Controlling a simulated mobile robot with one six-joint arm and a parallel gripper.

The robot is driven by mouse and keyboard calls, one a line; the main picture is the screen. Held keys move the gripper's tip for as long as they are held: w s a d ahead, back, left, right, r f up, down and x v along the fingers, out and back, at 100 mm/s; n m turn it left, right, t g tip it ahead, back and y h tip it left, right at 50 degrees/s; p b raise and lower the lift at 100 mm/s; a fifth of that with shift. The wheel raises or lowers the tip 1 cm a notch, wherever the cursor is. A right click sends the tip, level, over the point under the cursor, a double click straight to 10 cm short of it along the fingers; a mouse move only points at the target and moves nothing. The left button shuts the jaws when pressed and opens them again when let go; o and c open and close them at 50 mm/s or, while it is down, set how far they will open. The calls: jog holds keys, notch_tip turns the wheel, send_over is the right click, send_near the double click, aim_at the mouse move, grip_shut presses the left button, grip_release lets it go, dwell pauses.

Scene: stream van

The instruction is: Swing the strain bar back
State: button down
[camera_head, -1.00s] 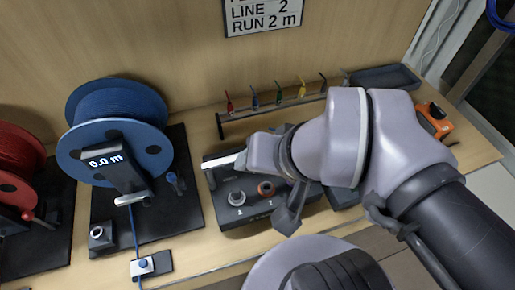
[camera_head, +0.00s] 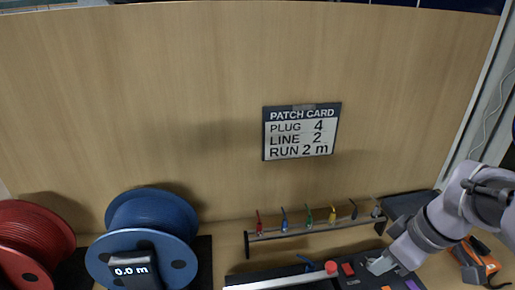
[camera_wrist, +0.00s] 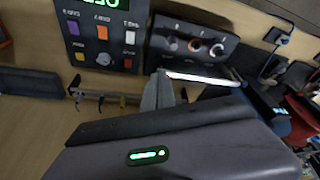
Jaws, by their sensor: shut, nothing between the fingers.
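The strain bar appears to be the pale, thin bar (camera_head: 282,283) low in the head view. A round red knob (camera_head: 331,267) shows at its right end. In the wrist view the bar (camera_wrist: 205,80) lies across the near side of a dark socket box (camera_wrist: 195,45) with round sockets. My gripper (camera_head: 380,264) is to the right of the bar in the head view. In the wrist view my gripper (camera_wrist: 163,88) is shut and empty, with its tips close to one end of the bar. I cannot tell whether they touch.
A button panel (camera_wrist: 103,32) with coloured buttons stands beside the socket box. A rack of coloured plugs (camera_head: 307,229) runs behind. Blue (camera_head: 150,235) and red (camera_head: 35,240) reels stand left. A patch card (camera_head: 301,131) hangs on the wall. An orange device (camera_head: 478,258) sits right.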

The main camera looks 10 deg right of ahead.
jog(key=w+a+f+b, duration=0.3)
jog(key=w+f+b, duration=0.3)
jog(key=f, duration=0.4)
jog(key=shift+w, duration=0.15)
jog(key=shift+a+f, duration=0.1)
dwell(0.3)
